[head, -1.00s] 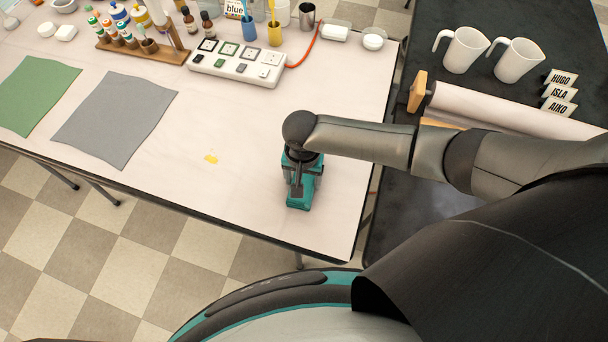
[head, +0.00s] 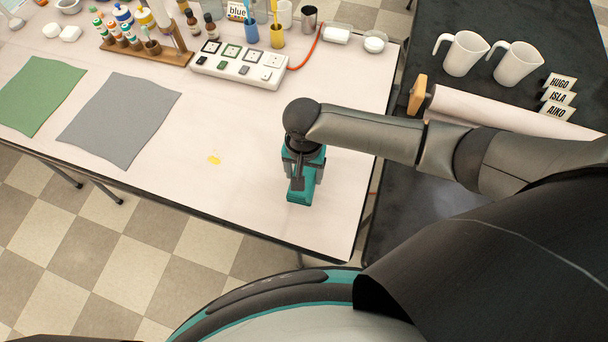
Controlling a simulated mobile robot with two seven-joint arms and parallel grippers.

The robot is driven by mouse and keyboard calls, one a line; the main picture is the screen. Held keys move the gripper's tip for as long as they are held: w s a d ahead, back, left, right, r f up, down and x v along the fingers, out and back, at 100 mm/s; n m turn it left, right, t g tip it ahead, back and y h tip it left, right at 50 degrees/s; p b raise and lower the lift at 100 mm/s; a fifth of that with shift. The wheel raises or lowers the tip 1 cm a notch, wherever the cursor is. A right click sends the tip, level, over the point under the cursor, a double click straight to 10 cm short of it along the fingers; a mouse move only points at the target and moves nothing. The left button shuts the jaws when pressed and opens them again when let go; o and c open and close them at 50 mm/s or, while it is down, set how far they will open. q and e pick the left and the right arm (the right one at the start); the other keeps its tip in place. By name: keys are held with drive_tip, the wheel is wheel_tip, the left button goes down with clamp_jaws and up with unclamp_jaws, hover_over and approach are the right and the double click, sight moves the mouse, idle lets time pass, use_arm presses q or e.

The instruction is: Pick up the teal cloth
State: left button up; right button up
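My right arm reaches in from the right, and my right gripper (head: 299,193) points down over the white table near its right front corner. The wrist hides much of it from above, and I cannot tell whether its fingers are open or shut. Teal surfaces show at the gripper; I cannot tell whether they are all its housing or partly a teal cloth. No separate teal cloth shows elsewhere. A flat green sheet (head: 38,95) and a flat grey sheet (head: 120,120) lie at the left of the table. My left gripper is not in view.
A white button box (head: 238,66), a wooden bottle rack (head: 150,52) and cups stand at the back. The dark table at right holds two white jugs (head: 465,54), name cards and a paper roll. The white table's middle is clear.

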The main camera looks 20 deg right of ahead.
sight(304, 173)
wheel_tip(304, 173, up, 16)
drive_tip(key=p, duration=0.3)
drive_tip(key=shift+f+p, duration=0.15)
drive_tip(key=shift+p, duration=0.2)
drive_tip(key=o, duration=0.7)
drive_tip(key=c, duration=0.5)
drive_tip(key=shift+f, duration=0.1)
drive_tip(key=shift+c, duration=0.2)
